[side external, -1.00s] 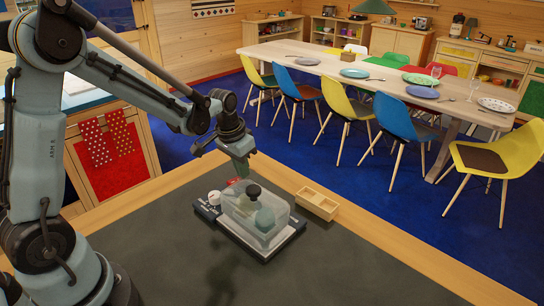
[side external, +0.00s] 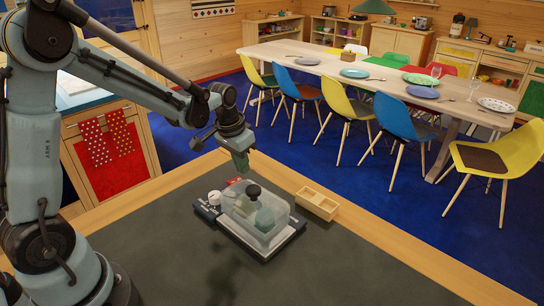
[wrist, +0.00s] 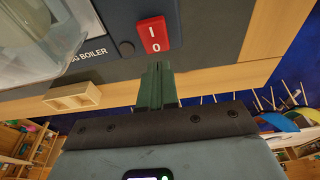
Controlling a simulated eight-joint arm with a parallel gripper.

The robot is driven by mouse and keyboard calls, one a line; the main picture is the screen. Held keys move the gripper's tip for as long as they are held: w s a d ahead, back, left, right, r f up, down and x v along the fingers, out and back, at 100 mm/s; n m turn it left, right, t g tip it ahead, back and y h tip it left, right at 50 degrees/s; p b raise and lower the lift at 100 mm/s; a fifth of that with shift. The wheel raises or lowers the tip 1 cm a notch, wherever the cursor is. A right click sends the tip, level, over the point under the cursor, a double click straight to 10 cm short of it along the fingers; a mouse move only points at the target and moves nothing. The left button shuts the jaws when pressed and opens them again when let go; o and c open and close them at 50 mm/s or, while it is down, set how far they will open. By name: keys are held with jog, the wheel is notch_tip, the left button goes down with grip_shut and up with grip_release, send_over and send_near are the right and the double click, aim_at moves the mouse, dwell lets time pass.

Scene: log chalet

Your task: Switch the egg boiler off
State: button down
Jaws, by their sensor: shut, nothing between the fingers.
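The egg boiler (side external: 272,243) stands on the dark worktop, with a clear domed lid, a black knob and a pale dial (side external: 214,197). Its red rocker switch (wrist: 154,35), marked I and O, is on the panel beside the "BOILER" lettering. The O end is nearer my fingers in the wrist view. I cannot tell which end is pressed in. The switch also shows as a small red patch in the side view (side external: 233,181). My gripper (wrist: 157,68) is shut and empty, its green fingertips close to the O end. Contact cannot be told.
A small wooden two-compartment box (side external: 317,206) stands right of the boiler near the worktop's wooden edge. The dark worktop (side external: 340,265) in front is clear. A dining table (side external: 300,52) with colourful chairs stands beyond, apart from the worktop.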

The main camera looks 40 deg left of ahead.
jog(key=shift+r, duration=2.55)
jog(key=s+d+r+t, duration=0.1)
jog(key=s+d, duration=0.1)
jog(key=s, duration=0.1)
jog(key=s+d+r+t, duration=0.1)
jog(key=s+d+r, duration=0.1)
jog(key=s, duration=0.2)
jog(key=s+d+r+t, duration=0.1)
jog(key=s+d+t, duration=0.1)
jog(key=s, duration=0.2)
jog(key=shift+s+d+r, duration=0.25)
jog(key=shift+d, duration=0.05)
jog(key=shift+s+d+f+t, duration=0.15)
jog(key=shift+s+t, duration=0.1)
jog(key=shift+s, duration=0.1)
jog(key=shift+s+d+f+t, duration=0.1)
jog(key=shift+s+d+t, duration=0.05)
jog(key=shift+s+t, duration=0.15)
